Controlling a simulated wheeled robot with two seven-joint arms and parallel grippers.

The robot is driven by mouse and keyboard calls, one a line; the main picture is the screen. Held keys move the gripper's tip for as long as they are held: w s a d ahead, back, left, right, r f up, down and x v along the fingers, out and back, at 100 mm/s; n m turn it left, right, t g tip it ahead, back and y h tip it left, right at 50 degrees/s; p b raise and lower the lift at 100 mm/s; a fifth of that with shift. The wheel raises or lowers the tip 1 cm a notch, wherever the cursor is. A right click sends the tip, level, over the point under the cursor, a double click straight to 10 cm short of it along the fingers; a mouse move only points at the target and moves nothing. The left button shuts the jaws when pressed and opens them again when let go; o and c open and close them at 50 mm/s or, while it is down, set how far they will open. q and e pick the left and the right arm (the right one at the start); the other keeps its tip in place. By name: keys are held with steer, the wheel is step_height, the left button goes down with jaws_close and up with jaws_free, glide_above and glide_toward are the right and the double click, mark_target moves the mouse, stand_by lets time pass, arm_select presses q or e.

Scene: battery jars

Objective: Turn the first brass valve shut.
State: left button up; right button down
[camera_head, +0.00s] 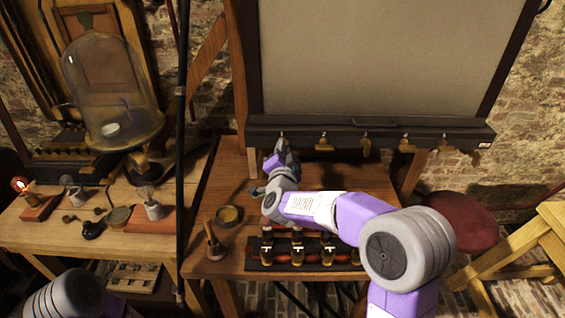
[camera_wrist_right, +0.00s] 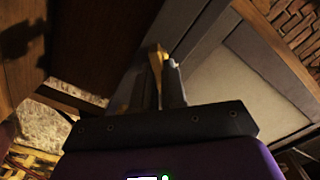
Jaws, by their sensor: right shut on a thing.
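A row of several brass valves hangs under the dark lower rail of a large framed grey panel. The first brass valve (camera_head: 282,134) is at the left end, mostly hidden behind my right gripper; the second brass valve (camera_head: 323,142) hangs to its right. My right gripper (camera_head: 282,148) reaches up to the rail at the first valve. In the right wrist view my gripper's fingers (camera_wrist_right: 166,84) are close together, shut on a narrow brass piece (camera_wrist_right: 156,58), the valve's handle. My left gripper is out of view; only part of my left arm shows at the bottom left.
On the wooden table (camera_head: 222,185) below are a rack of jars (camera_head: 297,254), a round dish (camera_head: 228,215) and a wooden-handled tool (camera_head: 213,240). A glass bell jar (camera_head: 110,90) stands left. A red stool (camera_head: 462,225) is at right.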

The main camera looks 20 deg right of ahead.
steer(key=shift+f+m+b, duration=0.15)
steer(key=shift+m+b, duration=4.15)
steer(key=shift+b, duration=0.05)
steer(key=c, duration=1.2)
jaws_free()
steer(key=shift+s, duration=0.1)
steer(key=v, duration=0.7)
steer(key=shift+s+p, duration=0.2)
steer(key=shift+p, duration=0.2)
